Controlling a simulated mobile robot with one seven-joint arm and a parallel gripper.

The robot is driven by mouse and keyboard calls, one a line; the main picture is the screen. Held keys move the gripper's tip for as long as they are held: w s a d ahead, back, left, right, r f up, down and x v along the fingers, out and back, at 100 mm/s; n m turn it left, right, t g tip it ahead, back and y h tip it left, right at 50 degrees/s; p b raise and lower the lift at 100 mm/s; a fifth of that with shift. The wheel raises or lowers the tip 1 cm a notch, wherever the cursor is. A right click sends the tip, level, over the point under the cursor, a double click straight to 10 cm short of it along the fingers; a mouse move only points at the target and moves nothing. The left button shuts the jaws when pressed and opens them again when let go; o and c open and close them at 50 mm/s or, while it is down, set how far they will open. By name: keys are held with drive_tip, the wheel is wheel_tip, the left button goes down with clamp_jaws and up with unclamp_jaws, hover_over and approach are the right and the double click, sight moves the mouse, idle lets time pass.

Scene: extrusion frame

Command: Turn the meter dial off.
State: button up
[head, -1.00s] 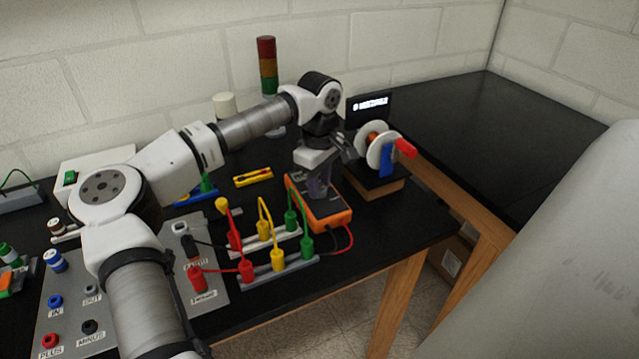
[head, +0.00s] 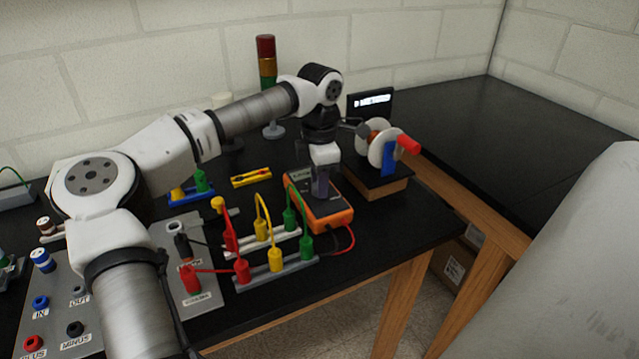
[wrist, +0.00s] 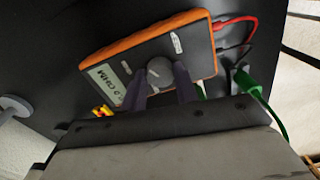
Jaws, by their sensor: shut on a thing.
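The meter (head: 333,213) is an orange-edged box with a dark face, lying on the black bench. In the wrist view the meter (wrist: 118,47) shows a small lit display (wrist: 106,80) with characters that I cannot read surely. Its round grey dial (wrist: 159,72) sits near the middle of the face. My gripper (wrist: 162,84) points down at the meter, with its two dark fingers on either side of the dial, shut on it. In the head view my gripper (head: 320,190) stands over the meter and hides the dial.
Red, yellow and green plugs with leads (head: 277,258) stand just left of the meter. A white spool (head: 378,149) with a red handle stands on a block to the right. A signal tower (head: 268,85) is behind. Red and black leads (wrist: 236,27) leave the meter's end.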

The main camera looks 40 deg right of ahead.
drive_tip(key=n+b, duration=0.1)
drive_tip(key=n, duration=0.5)
drive_tip(key=shift+b, duration=0.3)
drive_tip(key=n+b, duration=0.1)
drive_tip(key=n, duration=0.5)
drive_tip(key=n+b, duration=0.2)
drive_tip(key=n, duration=0.4)
drive_tip(key=n+b, duration=0.1)
drive_tip(key=n, duration=0.4)
drive_tip(key=shift+n, duration=0.4)
drive_tip(key=o, duration=1)
wheel_tip(320, 180, up, 14)
drive_tip(key=shift+f, duration=0.1)
